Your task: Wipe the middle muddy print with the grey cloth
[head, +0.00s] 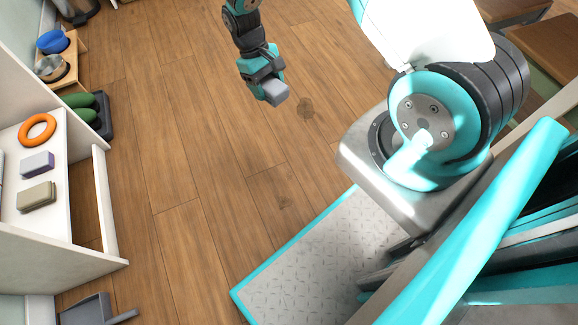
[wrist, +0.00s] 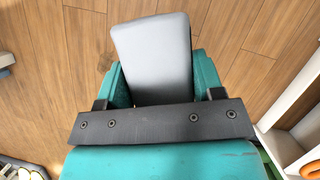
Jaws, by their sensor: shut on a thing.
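My gripper (head: 264,78) is shut on the grey cloth (head: 274,92), a folded block, and holds it above the wooden floor. In the wrist view the cloth (wrist: 153,57) sticks out between the teal fingers. I see no third print, so I cannot tell which one is the middle one.
A white shelf (head: 92,200) at the left holds an orange ring (head: 37,130), a purple block (head: 37,164) and an olive block (head: 36,197). Green shoes (head: 88,104) on a dark tray stand beyond it. A grey dustpan (head: 92,311) lies lower left. The floor between is clear.

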